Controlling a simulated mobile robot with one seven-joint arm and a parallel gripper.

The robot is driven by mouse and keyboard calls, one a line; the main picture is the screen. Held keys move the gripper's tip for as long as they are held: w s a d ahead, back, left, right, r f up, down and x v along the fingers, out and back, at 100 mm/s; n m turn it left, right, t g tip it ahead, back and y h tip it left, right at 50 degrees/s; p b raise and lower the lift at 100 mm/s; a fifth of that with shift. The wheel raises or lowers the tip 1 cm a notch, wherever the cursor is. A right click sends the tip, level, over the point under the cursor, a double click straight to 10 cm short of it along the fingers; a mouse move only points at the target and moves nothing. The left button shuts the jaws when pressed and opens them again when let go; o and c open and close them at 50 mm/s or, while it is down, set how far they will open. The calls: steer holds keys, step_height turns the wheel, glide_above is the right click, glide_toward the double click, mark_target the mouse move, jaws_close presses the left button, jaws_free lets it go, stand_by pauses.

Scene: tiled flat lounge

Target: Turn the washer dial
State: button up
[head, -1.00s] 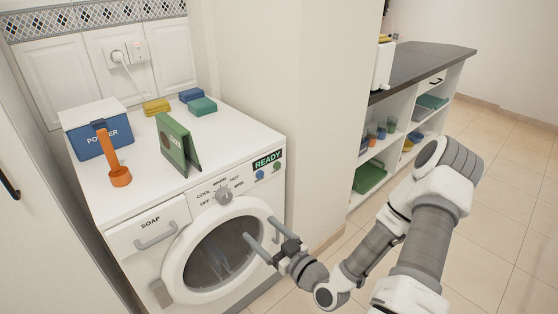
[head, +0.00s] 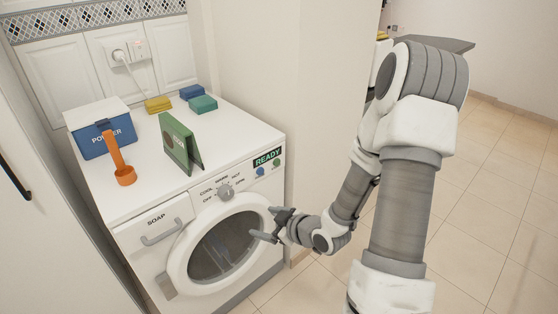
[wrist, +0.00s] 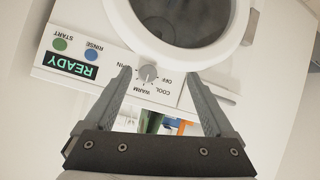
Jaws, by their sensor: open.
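The washer dial (head: 226,192) is a round grey knob on the washer's white front panel, ringed by the words OFF, COOL, WARM, HOT and a partly legible SPIN. It also shows in the wrist view (wrist: 148,74), upside down, between my fingertips in the picture but apart from them. The white washer (head: 125,238) has a round door (head: 181,258) below the dial, which looks shut. My gripper (head: 262,224) is open and empty in front of the door's upper right edge, below and right of the dial. In the wrist view its two fingers (wrist: 163,78) spread either side of the dial.
A READY display (head: 267,157), a blue button (head: 260,171) and a green button (head: 276,163) sit right of the dial. The SOAP drawer (head: 150,222) is left. A powder box (head: 95,142), orange scoop (head: 124,174) and green stand (head: 175,140) are on top. A wall stands right.

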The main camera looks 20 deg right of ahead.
steer(key=s+d+r+m+g+h+p, duration=0.1)
steer(key=s+r+h+p, duration=0.1)
steer(key=r, duration=0.8)
steer(key=s+d+r+m+g+h+p, duration=0.1)
steer(key=r+h+p, duration=0.2)
steer(key=r, duration=0.8)
steer(key=shift+s+g+h+p, duration=0.3)
steer(key=shift+s+h, duration=0.05)
steer(key=shift+h, duration=0.15)
steer(key=shift+r, duration=0.1)
steer(key=s+a+r+m+p, duration=0.1)
steer(key=s+a+r+p, duration=0.1)
steer(key=r, duration=0.4)
steer(key=s+a+r+m+p, duration=0.1)
steer(key=s+r+p, duration=0.1)
steer(key=r, duration=0.4)
steer(key=s+a+r+m+g+y+p, duration=0.1)
steer(key=s+a+r, duration=0.1)
steer(key=s, duration=0.5)
steer(key=s+a+r+m+g+p, duration=0.1)
steer(key=s+a+r+m+p, duration=0.1)
steer(key=s, duration=0.5)
steer(key=shift+a+r+g+y, duration=0.4)
steer(key=shift+a+r, duration=0.2)
steer(key=shift+a, duration=0.5)
